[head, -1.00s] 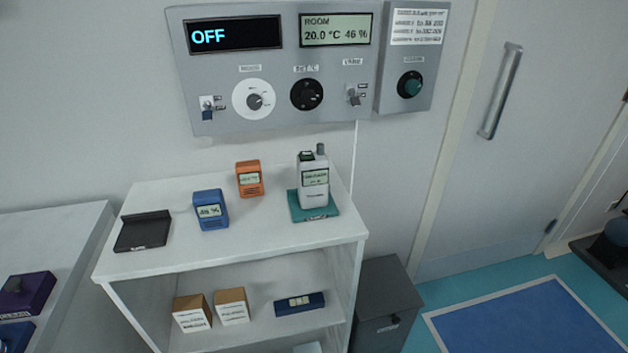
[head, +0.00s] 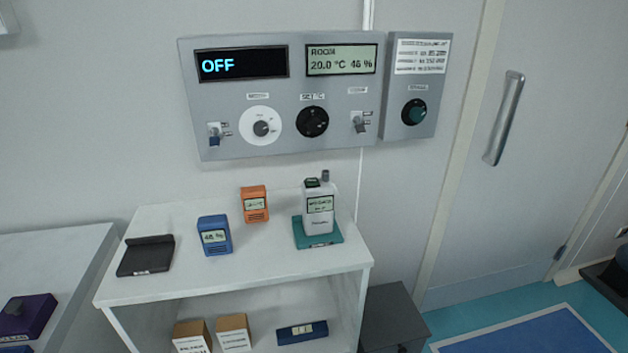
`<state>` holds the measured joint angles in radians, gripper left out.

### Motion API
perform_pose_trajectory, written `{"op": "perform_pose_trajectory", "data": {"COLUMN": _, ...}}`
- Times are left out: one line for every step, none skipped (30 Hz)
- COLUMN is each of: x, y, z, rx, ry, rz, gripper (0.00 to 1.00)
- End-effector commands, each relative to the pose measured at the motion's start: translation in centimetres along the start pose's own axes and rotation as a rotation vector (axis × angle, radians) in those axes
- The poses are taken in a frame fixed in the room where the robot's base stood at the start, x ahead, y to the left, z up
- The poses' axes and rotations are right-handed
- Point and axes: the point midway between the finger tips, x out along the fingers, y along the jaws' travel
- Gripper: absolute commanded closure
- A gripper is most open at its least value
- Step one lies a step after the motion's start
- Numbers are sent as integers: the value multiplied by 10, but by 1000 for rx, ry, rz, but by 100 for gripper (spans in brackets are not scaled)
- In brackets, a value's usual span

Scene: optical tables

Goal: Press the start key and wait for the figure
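No key marked start can be made out. A white handheld meter (head: 319,212) with a small screen stands upright on a teal base (head: 318,240) at the right of the white shelf unit's top; a dark green part shows on its top, too small to tell. A blue meter (head: 214,236) reading about 46 % and an orange meter (head: 254,204) stand to its left. The grey wall panel (head: 240,171) has a display (head: 242,64) reading OFF and a room display (head: 341,60) reading 20.0 °C 46 %. My gripper is not in view.
The white shelf unit (head: 160,289) also bears a black tray (head: 146,258); boxes sit on its lower shelf. A grey bin (head: 393,316) stands right of it. A side table (head: 50,254) is at left, a door (head: 480,215) at right. Blue-green floor shows lower right.

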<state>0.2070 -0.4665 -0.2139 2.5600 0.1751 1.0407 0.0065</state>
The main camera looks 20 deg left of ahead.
Motion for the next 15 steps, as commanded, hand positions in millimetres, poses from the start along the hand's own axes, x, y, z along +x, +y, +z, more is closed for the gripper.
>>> {"op": "perform_pose_trajectory", "data": {"x": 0, "y": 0, "z": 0, "rx": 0, "ry": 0, "rz": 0, "gripper": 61}}
{"op": "perform_pose_trajectory", "data": {"x": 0, "y": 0, "z": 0, "rx": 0, "ry": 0, "rz": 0, "gripper": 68}}
{"op": "perform_pose_trajectory", "data": {"x": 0, "y": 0, "z": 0, "rx": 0, "ry": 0, "rz": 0, "gripper": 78}}
{"op": "perform_pose_trajectory", "data": {"x": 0, "y": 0, "z": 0, "rx": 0, "ry": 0, "rz": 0, "gripper": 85}}
{"op": "perform_pose_trajectory", "data": {"x": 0, "y": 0, "z": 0, "rx": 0, "ry": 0, "rz": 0, "gripper": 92}}
{"op": "perform_pose_trajectory", "data": {"x": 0, "y": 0, "z": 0, "rx": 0, "ry": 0, "rz": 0, "gripper": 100}}
{"op": "perform_pose_trajectory", "data": {"x": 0, "y": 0, "z": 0, "rx": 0, "ry": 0, "rz": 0, "gripper": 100}}
{"op": "perform_pose_trajectory", "data": {"x": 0, "y": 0, "z": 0, "rx": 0, "ry": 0, "rz": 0, "gripper": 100}}
{"op": "perform_pose_trajectory", "data": {"x": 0, "y": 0, "z": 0, "rx": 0, "ry": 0, "rz": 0, "gripper": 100}}
{"op": "perform_pose_trajectory", "data": {"x": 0, "y": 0, "z": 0, "rx": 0, "ry": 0, "rz": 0, "gripper": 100}}
{"op": "perform_pose_trajectory", "data": {"x": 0, "y": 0, "z": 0, "rx": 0, "ry": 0, "rz": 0, "gripper": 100}}
{"op": "perform_pose_trajectory", "data": {"x": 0, "y": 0, "z": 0, "rx": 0, "ry": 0, "rz": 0, "gripper": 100}}
{"op": "perform_pose_trajectory", "data": {"x": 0, "y": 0, "z": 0, "rx": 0, "ry": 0, "rz": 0, "gripper": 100}}
{"op": "perform_pose_trajectory", "data": {"x": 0, "y": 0, "z": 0, "rx": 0, "ry": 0, "rz": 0, "gripper": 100}}
{"op": "perform_pose_trajectory", "data": {"x": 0, "y": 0, "z": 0, "rx": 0, "ry": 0, "rz": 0, "gripper": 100}}
